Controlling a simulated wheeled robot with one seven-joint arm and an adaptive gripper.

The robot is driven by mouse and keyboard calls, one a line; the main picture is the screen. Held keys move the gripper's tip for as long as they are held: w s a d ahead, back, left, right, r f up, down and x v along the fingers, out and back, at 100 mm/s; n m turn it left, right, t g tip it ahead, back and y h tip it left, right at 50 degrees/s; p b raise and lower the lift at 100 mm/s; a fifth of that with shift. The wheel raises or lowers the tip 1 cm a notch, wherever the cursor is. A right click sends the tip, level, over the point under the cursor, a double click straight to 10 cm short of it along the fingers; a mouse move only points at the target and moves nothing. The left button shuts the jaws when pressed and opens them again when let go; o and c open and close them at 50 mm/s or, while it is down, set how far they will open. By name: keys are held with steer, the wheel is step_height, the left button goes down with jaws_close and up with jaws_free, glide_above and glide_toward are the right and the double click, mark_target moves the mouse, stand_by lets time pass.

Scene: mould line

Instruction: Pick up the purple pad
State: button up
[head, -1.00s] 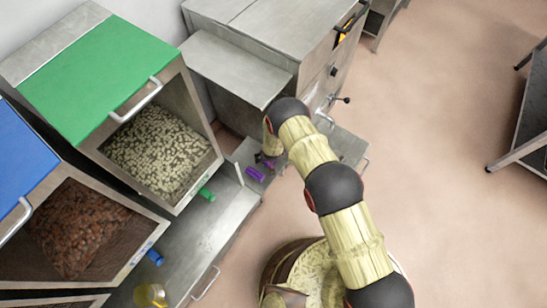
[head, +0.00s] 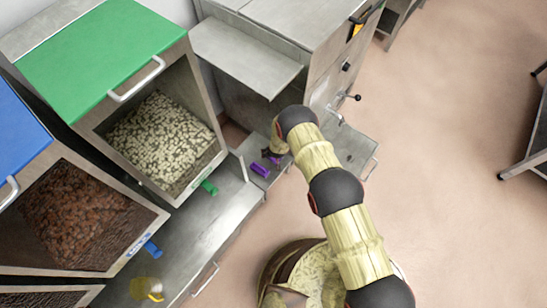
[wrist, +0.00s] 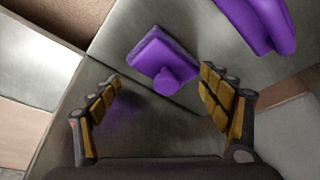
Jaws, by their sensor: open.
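The purple pad (wrist: 153,58) is a small square block with a round knob on it, lying on a grey metal surface in the wrist view. My gripper (wrist: 161,82) is open. Its two fingers stand to the left and right of the knob, with space on both sides; whether they are down at its height I cannot tell. Nothing is between the fingers except the view of the pad. In the head view my gripper (head: 269,153) is small and dark, partly hidden under my arm, beside purple items too small there to tell apart.
Another purple object (wrist: 256,22), long and rounded, lies close by at upper right in the wrist view. In the head view, a metal machine (head: 285,40) rises behind, and a green-lidded bin (head: 100,60) stands left. Open floor lies to the right.

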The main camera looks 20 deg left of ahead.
steer(key=shift+r, duration=0.1)
steer(key=shift+c, duration=0.5)
steer(key=c, duration=0.7)
steer(key=shift+s+d+f, duration=0.2)
steer(key=shift+s, duration=0.05)
steer(key=c, duration=1.1)
steer(key=shift+r, duration=0.35)
jaws_close()
step_height(320, 180, up, 2)
steer(key=shift+w+r+p, duration=0.1)
steer(key=shift+r+p, duration=0.1)
steer(key=shift+p, duration=0.5)
steer(key=s+d+r+p, duration=0.7)
steer(key=s+d+r, duration=0.1)
steer(key=s+r, duration=0.2)
steer(key=shift+s+r, duration=0.15)
steer(key=shift+s, duration=0.3)
